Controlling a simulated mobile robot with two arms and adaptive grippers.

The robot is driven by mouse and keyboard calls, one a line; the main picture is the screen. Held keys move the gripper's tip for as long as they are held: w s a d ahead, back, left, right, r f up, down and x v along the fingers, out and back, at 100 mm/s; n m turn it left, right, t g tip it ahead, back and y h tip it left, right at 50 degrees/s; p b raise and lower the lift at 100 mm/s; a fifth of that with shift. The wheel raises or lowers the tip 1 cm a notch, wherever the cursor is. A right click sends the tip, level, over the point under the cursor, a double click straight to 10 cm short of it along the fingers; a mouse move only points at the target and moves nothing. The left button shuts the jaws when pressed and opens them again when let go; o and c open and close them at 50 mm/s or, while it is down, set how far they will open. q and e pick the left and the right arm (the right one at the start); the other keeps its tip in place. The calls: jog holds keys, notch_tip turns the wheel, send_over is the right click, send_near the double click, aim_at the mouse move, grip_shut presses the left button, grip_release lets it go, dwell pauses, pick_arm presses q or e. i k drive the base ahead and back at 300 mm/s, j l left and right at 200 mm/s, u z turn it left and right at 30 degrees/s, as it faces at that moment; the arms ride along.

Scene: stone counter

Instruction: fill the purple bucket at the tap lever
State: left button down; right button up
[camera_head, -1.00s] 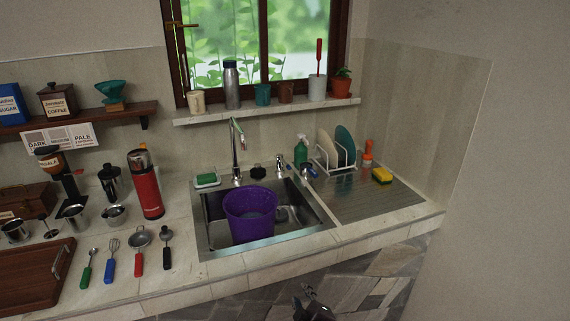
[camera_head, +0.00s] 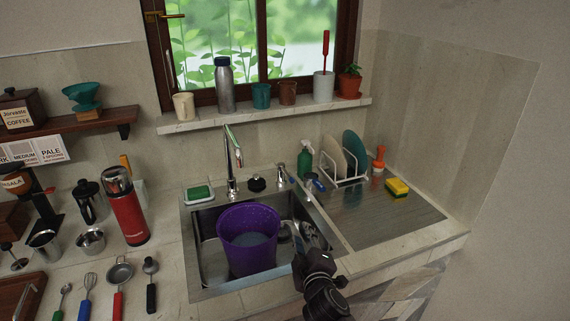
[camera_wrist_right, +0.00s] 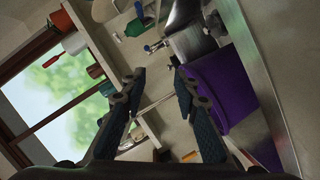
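The purple bucket (camera_head: 249,240) stands upright in the sink, below the tap (camera_head: 232,160). My left gripper is out of view.
The sink rim (camera_head: 255,289) borders the bucket closely. A dish rack (camera_head: 343,170) with plates and a yellow sponge (camera_head: 397,189) stand on the drainboard (camera_head: 385,222), whose front is clear.

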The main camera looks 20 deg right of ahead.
aim_at(280, 166)
jog(key=i+l, duration=0.2)
jog(key=i, duration=0.2)
jog(key=i+l, duration=0.2)
jog(key=i, duration=0.25)
